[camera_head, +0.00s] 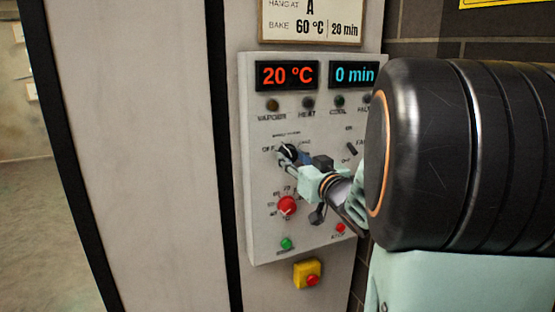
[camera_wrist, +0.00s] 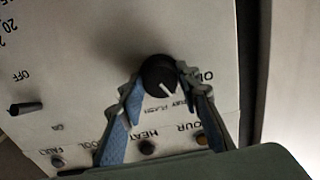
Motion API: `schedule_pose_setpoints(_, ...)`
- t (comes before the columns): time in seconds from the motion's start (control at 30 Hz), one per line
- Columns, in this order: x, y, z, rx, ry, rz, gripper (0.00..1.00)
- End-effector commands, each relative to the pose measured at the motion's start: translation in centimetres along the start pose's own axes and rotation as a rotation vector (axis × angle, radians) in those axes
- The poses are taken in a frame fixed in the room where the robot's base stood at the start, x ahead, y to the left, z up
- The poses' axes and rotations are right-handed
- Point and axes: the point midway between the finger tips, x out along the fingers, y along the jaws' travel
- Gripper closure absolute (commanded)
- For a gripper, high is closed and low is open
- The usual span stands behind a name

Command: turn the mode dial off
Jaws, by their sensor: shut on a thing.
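The mode dial is a small round black knob with a white pointer line, on the pale control panel (camera_head: 262,225). In the head view the dial (camera_head: 288,151) shows just right of an "OFF" label, partly covered by my fingers. In the wrist view the dial (camera_wrist: 157,72) sits between both fingertips. Its white line points down and slightly right, toward small lettering that is too blurred to read fully. My gripper (camera_wrist: 160,82) is shut on the dial, one finger on each side; it also shows in the head view (camera_head: 293,160).
A red knob (camera_head: 286,205) sits below the dial, with a green button (camera_head: 286,243) under it. A black fan switch (camera_head: 351,148) is to the right. A yellow box with a red button (camera_head: 307,274) is below the panel. Displays read 20 °C (camera_head: 288,75) and 0 min (camera_head: 355,75).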

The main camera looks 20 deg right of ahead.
Motion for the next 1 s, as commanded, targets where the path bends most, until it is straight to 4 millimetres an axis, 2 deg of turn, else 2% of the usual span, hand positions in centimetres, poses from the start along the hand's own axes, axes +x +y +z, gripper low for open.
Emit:
schedule_pose_setpoints(0.37, 0.01, 0.04, 0.28, -0.139, 0.004, 0.0, 0.93)
schedule_pose_setpoints(1.0, 0.0, 0.15, 0.11, -0.644, 0.004, 0.001, 0.93)
